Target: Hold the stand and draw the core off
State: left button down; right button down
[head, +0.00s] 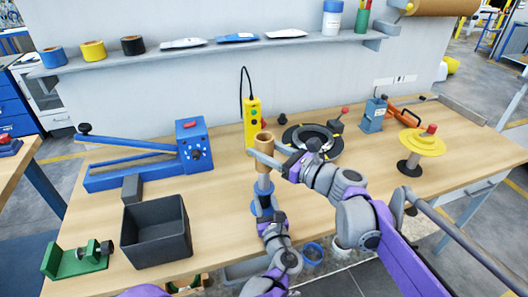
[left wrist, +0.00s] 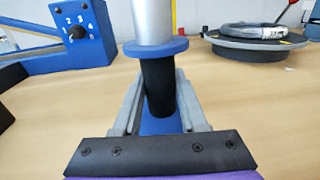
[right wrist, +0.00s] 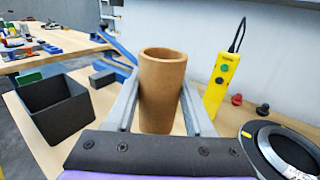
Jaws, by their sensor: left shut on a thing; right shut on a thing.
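The core (head: 264,140) is an upright brown cardboard tube, open at the top; it also shows in the right wrist view (right wrist: 161,95). My right gripper (head: 268,157) is shut on it from the side. Below it is the stand (head: 263,186), with a silver post, a blue collar and a black grip; in the left wrist view the collar (left wrist: 157,48) sits above the black grip. My left gripper (left wrist: 158,98) is shut around the black grip, under the collar. Bare post shows between core and collar. Whether the post still reaches inside the core is hidden.
A dark open bin (head: 156,238) and a blue lever machine (head: 150,160) stand to the left. A yellow pendant (head: 252,122) is behind the core. A black coil disc (head: 312,141) and a yellow-topped spool (head: 418,144) are to the right. Table is clear between bin and stand.

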jog(key=shift+r, duration=0.95)
pick_arm(q)
jog(key=shift+c, duration=1.8)
grip_release()
